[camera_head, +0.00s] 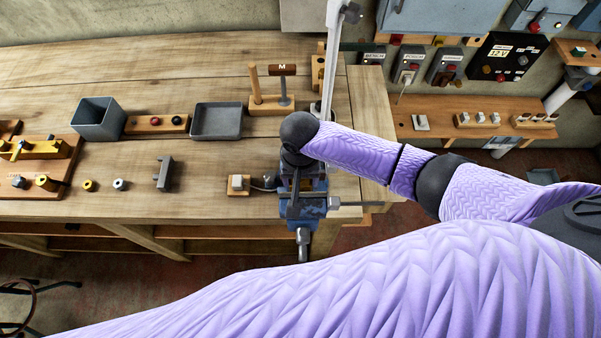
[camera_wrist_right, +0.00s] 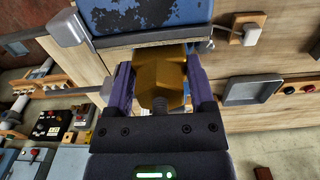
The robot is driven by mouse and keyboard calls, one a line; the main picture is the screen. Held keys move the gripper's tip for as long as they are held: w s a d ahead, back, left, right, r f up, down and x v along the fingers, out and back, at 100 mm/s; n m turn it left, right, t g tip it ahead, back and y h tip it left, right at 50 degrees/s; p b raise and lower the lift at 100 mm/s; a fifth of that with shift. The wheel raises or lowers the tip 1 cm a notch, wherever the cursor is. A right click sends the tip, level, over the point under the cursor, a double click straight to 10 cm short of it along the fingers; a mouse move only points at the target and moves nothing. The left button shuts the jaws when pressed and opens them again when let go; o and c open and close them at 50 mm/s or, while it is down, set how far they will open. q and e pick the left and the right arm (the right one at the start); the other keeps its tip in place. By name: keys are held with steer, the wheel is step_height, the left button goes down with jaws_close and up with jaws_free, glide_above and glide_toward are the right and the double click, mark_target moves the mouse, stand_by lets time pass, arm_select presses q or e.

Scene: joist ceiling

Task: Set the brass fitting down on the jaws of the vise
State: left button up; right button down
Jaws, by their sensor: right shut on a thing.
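The brass fitting (camera_wrist_right: 161,75) is a gold-coloured block with a faceted near end and a threaded stub. My right gripper (camera_wrist_right: 160,64) is shut on it, one finger on each side, in the right wrist view. The blue vise (camera_wrist_right: 135,12), with worn paint and grey metal parts, lies just beyond the fitting there. I cannot tell whether the fitting touches the jaws. In the head view the vise (camera_head: 303,220) stands at the bench's front right, below my right wrist, which hides the fitting and part of the jaws. My left gripper is not in view.
A small wooden block with a pale switch (camera_head: 237,184) sits just left of the vise. A grey bracket (camera_head: 164,173), an open bin (camera_head: 98,122), a shallow tray (camera_head: 216,122) and a mallet stand (camera_head: 272,105) are farther off.

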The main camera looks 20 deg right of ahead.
steer(key=shift+f, duration=0.45)
stand_by(0.5)
jaws_free()
steer(key=shift+r, duration=0.1)
step_height(320, 180, up, 10)
steer(key=shift+f+p, duration=0.1)
steer(key=shift+p, duration=0.85)
